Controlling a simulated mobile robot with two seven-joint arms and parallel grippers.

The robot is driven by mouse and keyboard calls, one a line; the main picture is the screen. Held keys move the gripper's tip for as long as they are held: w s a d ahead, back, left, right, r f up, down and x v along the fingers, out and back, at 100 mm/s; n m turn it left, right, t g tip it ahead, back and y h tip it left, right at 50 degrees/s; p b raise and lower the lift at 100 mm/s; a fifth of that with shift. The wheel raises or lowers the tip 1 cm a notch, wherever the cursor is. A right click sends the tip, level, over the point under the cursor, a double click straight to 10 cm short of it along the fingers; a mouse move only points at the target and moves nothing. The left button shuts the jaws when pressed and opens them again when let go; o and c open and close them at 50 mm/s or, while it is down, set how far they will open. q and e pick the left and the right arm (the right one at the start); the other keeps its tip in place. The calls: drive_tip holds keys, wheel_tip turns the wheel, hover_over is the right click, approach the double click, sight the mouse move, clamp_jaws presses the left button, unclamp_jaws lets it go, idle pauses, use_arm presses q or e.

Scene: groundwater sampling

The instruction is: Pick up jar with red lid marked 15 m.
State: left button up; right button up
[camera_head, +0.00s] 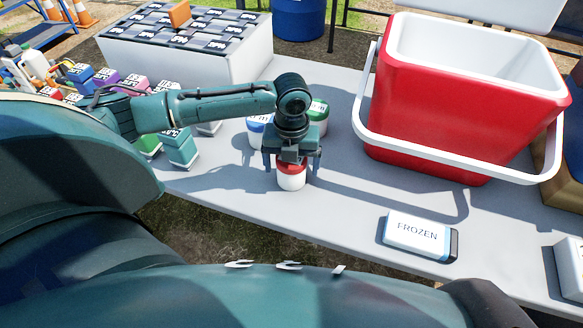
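A white jar with a red lid (291,180) stands upright near the front edge of the table. Any depth marking on it is not readable, as the gripper hides most of the lid. My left gripper (292,168) is right above this jar, pointing down. Its fingers are spread, one on each side of the lid, with a gap seeming to show on both sides. A jar with a green lid (319,113) and a jar with a blue lid (257,128) stand just behind, partly hidden by my arm. My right gripper is not in view.
A red cooler (450,120) with a white handle stands open at the right. A FROZEN ice pack (418,235) lies at the front right. A white case (190,62) stands at the back left, with several small labelled boxes (178,150) before it. The table (345,205) is bare between jar and ice pack.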

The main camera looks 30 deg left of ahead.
use_arm(q)
drive_tip(key=c, duration=1.2)
drive_tip(key=shift+r, duration=0.15)
